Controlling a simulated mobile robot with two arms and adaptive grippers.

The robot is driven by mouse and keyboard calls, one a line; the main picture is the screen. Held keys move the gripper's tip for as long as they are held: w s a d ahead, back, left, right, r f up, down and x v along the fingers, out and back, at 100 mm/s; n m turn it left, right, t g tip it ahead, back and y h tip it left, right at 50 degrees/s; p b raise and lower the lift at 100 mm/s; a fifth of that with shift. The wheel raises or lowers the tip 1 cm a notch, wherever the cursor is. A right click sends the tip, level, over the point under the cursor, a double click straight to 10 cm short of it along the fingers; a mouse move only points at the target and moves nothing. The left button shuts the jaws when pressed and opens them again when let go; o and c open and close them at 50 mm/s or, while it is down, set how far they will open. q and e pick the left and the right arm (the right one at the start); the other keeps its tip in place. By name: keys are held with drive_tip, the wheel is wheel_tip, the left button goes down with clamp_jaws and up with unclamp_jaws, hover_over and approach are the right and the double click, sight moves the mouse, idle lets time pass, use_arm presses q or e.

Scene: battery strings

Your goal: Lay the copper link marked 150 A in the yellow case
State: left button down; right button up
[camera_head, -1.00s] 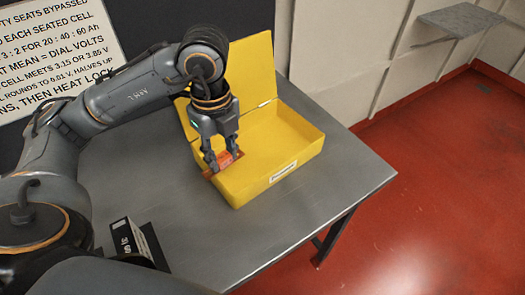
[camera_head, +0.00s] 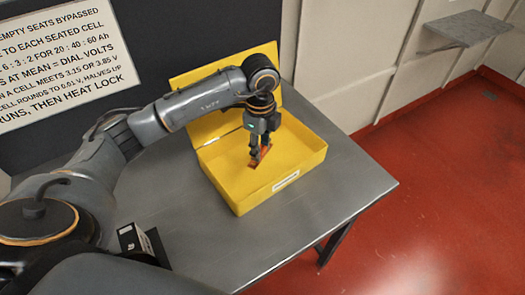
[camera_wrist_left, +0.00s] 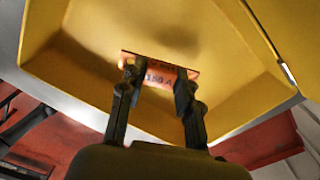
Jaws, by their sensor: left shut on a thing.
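The yellow case (camera_head: 243,194) stands open on the grey table, its lid raised at the back. My left gripper (camera_head: 259,157) is over the inside of the case, pointing down. It is shut on the copper link (camera_head: 264,153), an orange-brown flat piece. In the left wrist view the link (camera_wrist_left: 150,65) shows between the fingertips (camera_wrist_left: 158,88), with the marking "150 A" partly covered by the fingers. The case floor lies behind it in that view. I cannot tell whether the link touches the case floor. My right gripper is not in view.
The metal table (camera_head: 330,200) is clear to the right and in front of the case. A small black-and-white box (camera_head: 135,240) stands at the table's left front. A sign (camera_head: 65,65) with text is on the back wall. A small shelf (camera_head: 465,28) is on the right wall.

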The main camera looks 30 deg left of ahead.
sight(263, 147)
use_arm(q)
drive_tip(key=shift+w+f, duration=0.5)
drive_tip(key=shift+f, duration=0.05)
wheel_tip(263, 147, down, 2)
drive_tip(key=shift+f+p, duration=0.15)
drive_tip(key=shift+p, duration=0.6)
drive_tip(key=shift+f, duration=0.45)
drive_tip(key=shift+f, duration=0.15)
drive_tip(key=c, duration=0.9)
unclamp_jaws()
drive_tip(key=shift+c, duration=0.2)
